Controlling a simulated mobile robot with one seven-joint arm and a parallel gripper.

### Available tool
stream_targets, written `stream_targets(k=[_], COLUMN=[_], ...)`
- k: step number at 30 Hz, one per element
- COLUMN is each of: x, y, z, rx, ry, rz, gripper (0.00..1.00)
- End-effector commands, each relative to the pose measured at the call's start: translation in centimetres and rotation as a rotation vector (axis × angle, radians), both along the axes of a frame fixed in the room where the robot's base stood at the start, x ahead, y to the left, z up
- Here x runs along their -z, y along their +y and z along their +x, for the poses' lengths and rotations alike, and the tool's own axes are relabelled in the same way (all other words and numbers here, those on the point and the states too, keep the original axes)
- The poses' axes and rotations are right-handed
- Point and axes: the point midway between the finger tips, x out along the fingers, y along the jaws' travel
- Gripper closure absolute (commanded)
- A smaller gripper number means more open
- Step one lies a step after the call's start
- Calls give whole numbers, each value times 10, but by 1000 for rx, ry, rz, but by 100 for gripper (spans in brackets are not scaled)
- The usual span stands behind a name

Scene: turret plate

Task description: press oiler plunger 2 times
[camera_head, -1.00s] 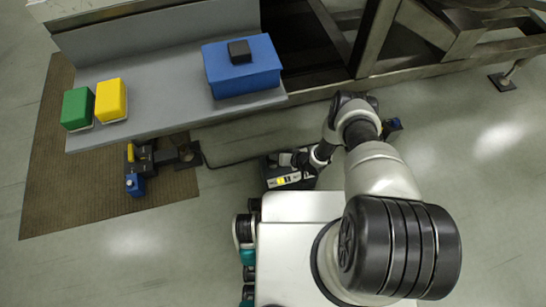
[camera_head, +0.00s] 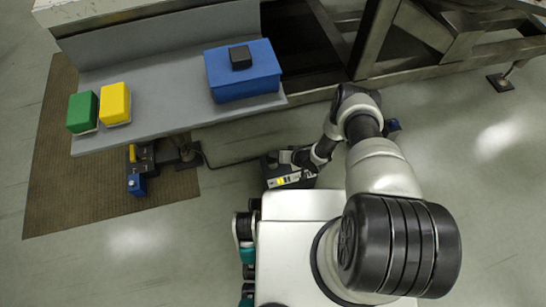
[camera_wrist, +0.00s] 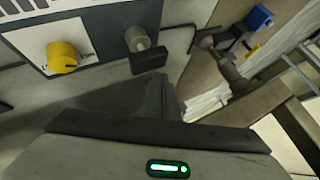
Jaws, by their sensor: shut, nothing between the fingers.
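In the wrist view a light panel holds a yellow knob (camera_wrist: 62,57). To its right a short grey, round-ended stem (camera_wrist: 137,39) stands out above a dark block (camera_wrist: 149,61); it looks like a plunger, but I cannot tell if it is the oiler's. My gripper (camera_wrist: 162,90) is shut and empty, its fingertips just below the dark block in the picture; I cannot tell if they touch it. In the head view my gripper (camera_head: 289,157) is small, beside a dark box with a yellow spot (camera_head: 284,181) near the floor.
A grey shelf (camera_head: 165,95) carries a blue box (camera_head: 240,88) with a black block, a yellow box (camera_head: 115,103) and a green box (camera_head: 82,112). A yellow-and-blue device (camera_head: 137,180) stands on a brown mat (camera_head: 60,190). A metal frame (camera_head: 430,75) rises behind my arm.

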Motion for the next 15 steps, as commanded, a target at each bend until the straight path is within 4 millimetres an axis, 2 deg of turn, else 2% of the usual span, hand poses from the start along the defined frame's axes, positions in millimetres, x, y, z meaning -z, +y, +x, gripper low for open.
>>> stream_targets(k=[8,15], x=[-5,-29], y=[0,0], z=[1,1], rx=[1,1], ry=[-1,-1], rz=[0,0], gripper=[100,100])
